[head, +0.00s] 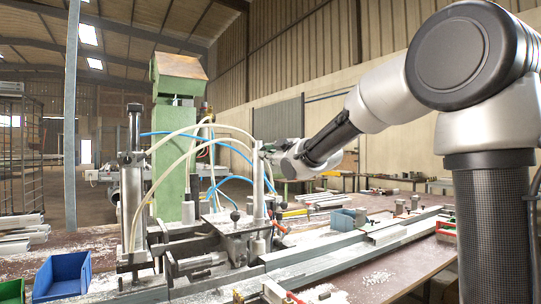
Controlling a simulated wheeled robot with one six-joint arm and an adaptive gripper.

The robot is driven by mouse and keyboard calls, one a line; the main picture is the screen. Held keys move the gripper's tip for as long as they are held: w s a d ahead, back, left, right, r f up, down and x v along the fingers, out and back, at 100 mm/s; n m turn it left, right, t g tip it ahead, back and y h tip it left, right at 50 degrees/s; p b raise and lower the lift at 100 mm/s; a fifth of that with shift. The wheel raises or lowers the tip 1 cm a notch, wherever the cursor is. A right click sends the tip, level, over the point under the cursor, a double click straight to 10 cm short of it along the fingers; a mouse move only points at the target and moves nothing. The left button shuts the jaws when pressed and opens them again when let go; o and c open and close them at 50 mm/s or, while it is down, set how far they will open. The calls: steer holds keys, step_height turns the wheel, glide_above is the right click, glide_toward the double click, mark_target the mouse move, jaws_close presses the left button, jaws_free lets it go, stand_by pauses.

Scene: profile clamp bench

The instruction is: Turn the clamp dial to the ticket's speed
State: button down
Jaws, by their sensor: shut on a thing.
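My gripper (272,152) is at the end of the arm, beside the upright clamp cylinder (258,182) on the right of the clamp machine. I cannot pick out the ticket.
Pale and blue hoses (165,133) loop close to my gripper. A green column (175,150) stands behind. Long metal profiles (345,240) run along the bench. A blue bin (62,275) sits front left, and a smaller blue-grey bin (343,220) sits right of the clamp.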

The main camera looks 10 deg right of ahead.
steer(key=shift+n, duration=0.4)
steer(key=c, duration=1.3)
jaws_free()
steer(key=shift+s, duration=0.1)
steer(key=v, duration=1.2)
